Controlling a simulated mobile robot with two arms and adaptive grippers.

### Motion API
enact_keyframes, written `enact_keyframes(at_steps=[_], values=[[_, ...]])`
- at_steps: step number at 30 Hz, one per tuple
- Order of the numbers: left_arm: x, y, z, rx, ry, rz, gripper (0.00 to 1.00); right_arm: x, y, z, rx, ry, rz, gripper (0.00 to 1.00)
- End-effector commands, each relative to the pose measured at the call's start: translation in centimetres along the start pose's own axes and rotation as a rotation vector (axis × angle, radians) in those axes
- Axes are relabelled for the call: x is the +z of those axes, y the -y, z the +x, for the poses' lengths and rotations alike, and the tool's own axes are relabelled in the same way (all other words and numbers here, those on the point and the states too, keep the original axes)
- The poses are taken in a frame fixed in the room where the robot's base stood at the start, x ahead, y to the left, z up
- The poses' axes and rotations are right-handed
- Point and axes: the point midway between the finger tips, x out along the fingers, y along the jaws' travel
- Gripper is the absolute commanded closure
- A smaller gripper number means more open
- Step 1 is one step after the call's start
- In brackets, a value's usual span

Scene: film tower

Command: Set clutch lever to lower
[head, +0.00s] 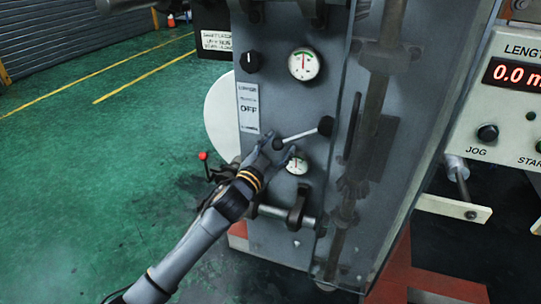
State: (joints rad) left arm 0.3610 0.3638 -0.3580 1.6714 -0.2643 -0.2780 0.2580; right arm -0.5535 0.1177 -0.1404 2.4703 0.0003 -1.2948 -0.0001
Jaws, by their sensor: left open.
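A lever with a pale rod (303,134) and a black round end (326,126) sits on the grey machine panel (275,90). The rod slants from the black end down and left to my left gripper. My left gripper (284,149) is open, its fingers around or just in front of the rod's lower left end. I cannot tell whether they touch it. The hand hides that end of the rod. A white label strip (248,108) with "OFF" at its middle is on the panel, up and left of the gripper. My right gripper is out of view.
A dial gauge (304,64) and a black knob (251,61) are above the lever. A smaller gauge (297,165) is just below the gripper. A red-tipped lever (203,156) sticks out left of my wrist. Vertical shafts stand at the right. Green floor (90,190) is open at left.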

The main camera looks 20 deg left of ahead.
Motion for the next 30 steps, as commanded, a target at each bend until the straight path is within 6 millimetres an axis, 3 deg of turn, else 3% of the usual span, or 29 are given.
enact_keyframes(at_steps=[16, 22, 30], values=[[0.1, -0.1, -9.7, 0.002, 0.003, -0.001, 0.45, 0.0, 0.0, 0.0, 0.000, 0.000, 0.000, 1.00], [0.1, -0.1, -11.4, 0.001, 0.003, 0.000, 0.45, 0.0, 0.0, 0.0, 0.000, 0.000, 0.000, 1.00], [0.1, -0.1, -11.6, 0.001, 0.002, 0.000, 0.45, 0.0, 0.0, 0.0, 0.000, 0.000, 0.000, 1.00]])
